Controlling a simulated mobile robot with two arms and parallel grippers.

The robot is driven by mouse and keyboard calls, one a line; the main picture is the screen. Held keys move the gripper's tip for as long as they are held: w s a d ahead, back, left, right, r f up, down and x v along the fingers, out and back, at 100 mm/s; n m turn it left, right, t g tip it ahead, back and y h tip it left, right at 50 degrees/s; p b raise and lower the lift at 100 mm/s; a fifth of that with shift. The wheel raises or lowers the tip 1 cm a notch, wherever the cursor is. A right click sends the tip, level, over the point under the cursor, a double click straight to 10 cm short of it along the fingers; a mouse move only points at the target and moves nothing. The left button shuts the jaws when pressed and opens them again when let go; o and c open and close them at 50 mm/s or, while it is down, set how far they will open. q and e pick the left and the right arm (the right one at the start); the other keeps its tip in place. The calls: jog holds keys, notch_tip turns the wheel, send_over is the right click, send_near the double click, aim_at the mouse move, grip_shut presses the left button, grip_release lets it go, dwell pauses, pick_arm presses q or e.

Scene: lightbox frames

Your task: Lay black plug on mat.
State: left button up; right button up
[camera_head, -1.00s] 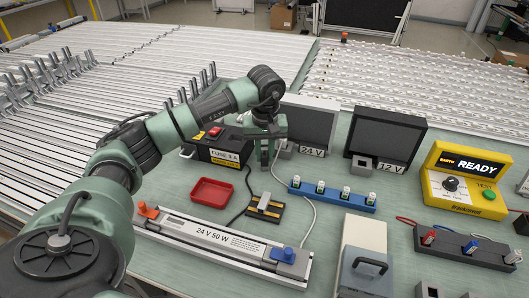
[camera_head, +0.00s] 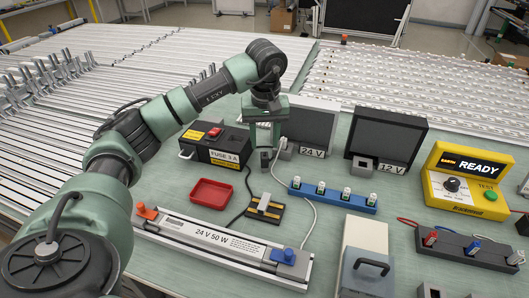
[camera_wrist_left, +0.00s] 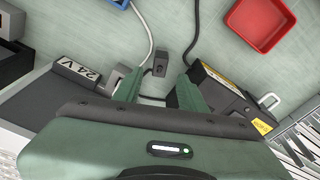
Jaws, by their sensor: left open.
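The black plug (camera_head: 265,158) is a small dark block on the green mat (camera_head: 330,225), just left of the 24 V unit's socket. In the left wrist view the plug (camera_wrist_left: 160,64) shows with a dark cable running from it. I cannot tell whether it lies flat or is tilted. My left gripper (camera_head: 264,146) is open above the plug. In the left wrist view its fingers (camera_wrist_left: 158,88) are spread, with the plug seen beyond the gap between them and apart from both. My right gripper is not in view.
The fuse box (camera_head: 216,147) stands close on the left, the 24 V unit (camera_head: 310,122) close on the right. A red tray (camera_head: 211,192), a black-yellow holder (camera_head: 265,208) and a blue strip (camera_head: 332,196) lie in front. A white cable runs nearby.

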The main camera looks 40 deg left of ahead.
aim_at(265, 157)
pick_arm(q)
notch_tip(265, 157, up, 6)
jog(key=shift+s+d, duration=0.3)
dwell(0.3)
